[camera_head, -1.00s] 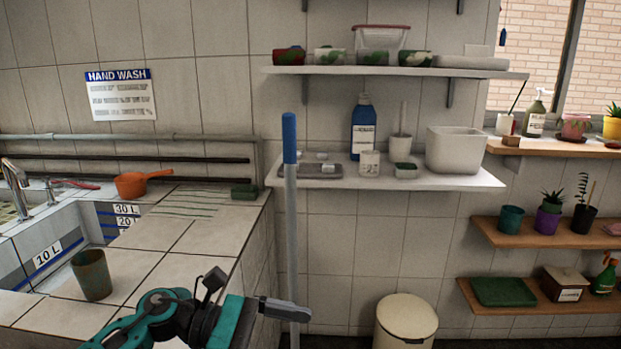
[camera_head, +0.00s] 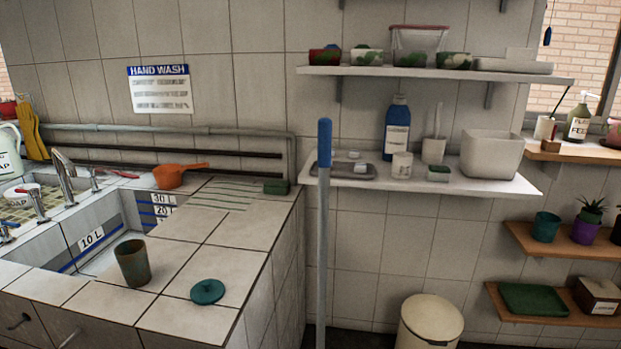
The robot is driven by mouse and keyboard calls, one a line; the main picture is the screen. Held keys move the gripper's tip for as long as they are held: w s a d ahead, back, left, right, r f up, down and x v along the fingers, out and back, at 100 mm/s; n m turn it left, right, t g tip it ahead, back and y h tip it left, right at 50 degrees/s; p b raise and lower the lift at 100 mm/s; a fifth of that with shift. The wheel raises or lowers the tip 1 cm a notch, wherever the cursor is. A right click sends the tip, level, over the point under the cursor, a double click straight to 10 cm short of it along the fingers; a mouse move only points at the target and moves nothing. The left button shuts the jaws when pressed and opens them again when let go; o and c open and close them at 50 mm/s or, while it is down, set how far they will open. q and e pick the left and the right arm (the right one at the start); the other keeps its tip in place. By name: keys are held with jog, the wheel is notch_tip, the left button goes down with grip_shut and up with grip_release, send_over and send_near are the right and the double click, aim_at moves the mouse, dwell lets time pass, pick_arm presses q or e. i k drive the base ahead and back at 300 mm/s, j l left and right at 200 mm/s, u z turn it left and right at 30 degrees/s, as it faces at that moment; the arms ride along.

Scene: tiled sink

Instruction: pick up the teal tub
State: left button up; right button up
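A dark teal-brown, worn-looking tub (camera_head: 132,263) stands upright on the tiled counter, near the basin's right corner. Its open top faces up. A flat teal lid (camera_head: 207,291) with a small knob lies on the counter to its right, apart from it. A smaller, cleaner teal pot (camera_head: 546,227) stands on the upper of the two lower wooden shelves at the right. I cannot tell for certain which of these the task calls the teal tub. Neither of my grippers is in view.
A blue-topped pole (camera_head: 324,220) stands upright just right of the counter. An orange pan (camera_head: 174,175) sits behind the basin (camera_head: 98,237). A white shelf (camera_head: 400,182) holds a bottle and several containers. A cream bin (camera_head: 430,322) stands below. The counter around the tub and lid is clear.

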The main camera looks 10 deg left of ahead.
aim_at(135, 264)
jog(key=u, duration=1.2)
